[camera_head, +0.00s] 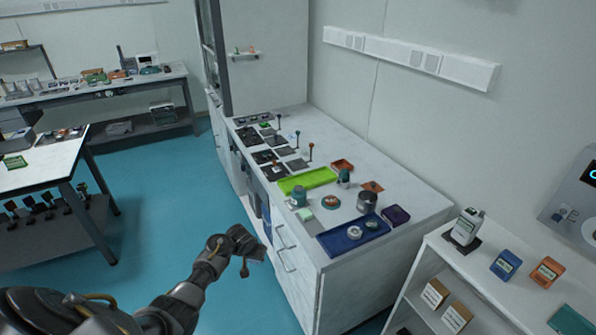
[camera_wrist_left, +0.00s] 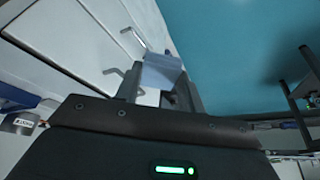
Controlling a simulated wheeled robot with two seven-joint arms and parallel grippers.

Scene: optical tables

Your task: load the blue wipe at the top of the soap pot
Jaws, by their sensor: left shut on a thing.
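My left gripper (camera_head: 250,250) is in front of the white counter, over the blue floor, away from the counter top. In the left wrist view the gripper (camera_wrist_left: 161,88) is shut on a pale blue flat piece, seemingly the blue wipe (camera_wrist_left: 162,72), between its fingers. Several small pots stand on the counter: a grey-teal one (camera_head: 299,197), a teal one with a dark top (camera_head: 344,177) and a metal one (camera_head: 367,202). I cannot tell which is the soap pot. My right gripper is not in view.
The white counter (camera_head: 420,204) holds a lime green tray (camera_head: 298,181), a dark blue tray (camera_head: 337,243) with round items, and black plates at the back. A white shelf unit (camera_head: 455,262) stands at the right. Open blue floor (camera_head: 165,210) lies to the left.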

